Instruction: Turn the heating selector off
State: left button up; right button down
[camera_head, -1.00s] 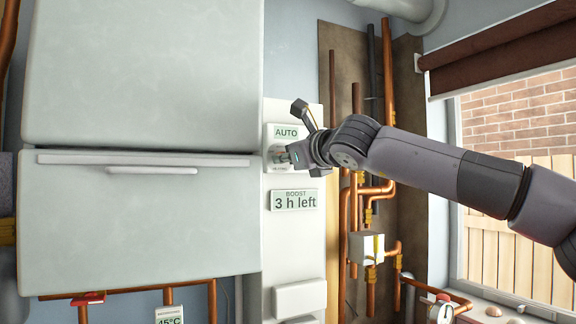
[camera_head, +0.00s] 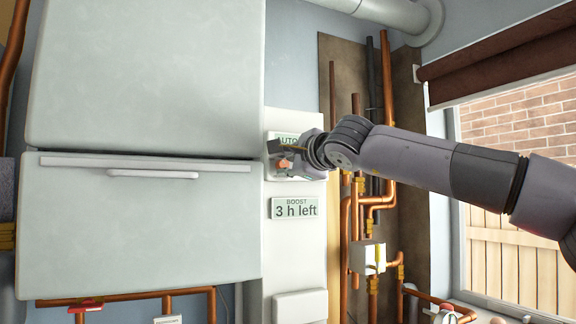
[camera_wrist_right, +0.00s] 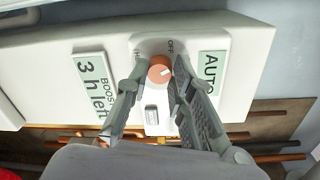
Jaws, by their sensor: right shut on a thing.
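The heating selector (camera_wrist_right: 160,73) is a round orange-red knob with a white pointer mark, on a white control panel (camera_head: 297,245). In the right wrist view an "OFF" label sits beside it and the pointer is angled towards the "AUTO" label (camera_wrist_right: 209,77) side. My right gripper (camera_head: 283,160) is at the selector. In the wrist view its two fingertips (camera_wrist_right: 158,82) are shut on the knob from both sides. In the head view the fingers partly cover the knob and the "AUTO" label. My left gripper is not in view.
A "BOOST 3 h left" display (camera_head: 295,208) lies below the selector. A large grey-white cabinet (camera_head: 140,225) stands directly left of the panel. Copper pipes (camera_head: 345,250) and a white valve box (camera_head: 367,257) are to the right, beside a window.

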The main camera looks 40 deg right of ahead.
jog(key=n, duration=0.6)
jog(key=shift+a+f, duration=0.1)
jog(key=shift+f, duration=0.05)
dwell(0.6)
jog(key=c, duration=1.4)
grip_release()
jog(key=v, duration=1.2)
jog(key=shift+a, duration=0.1)
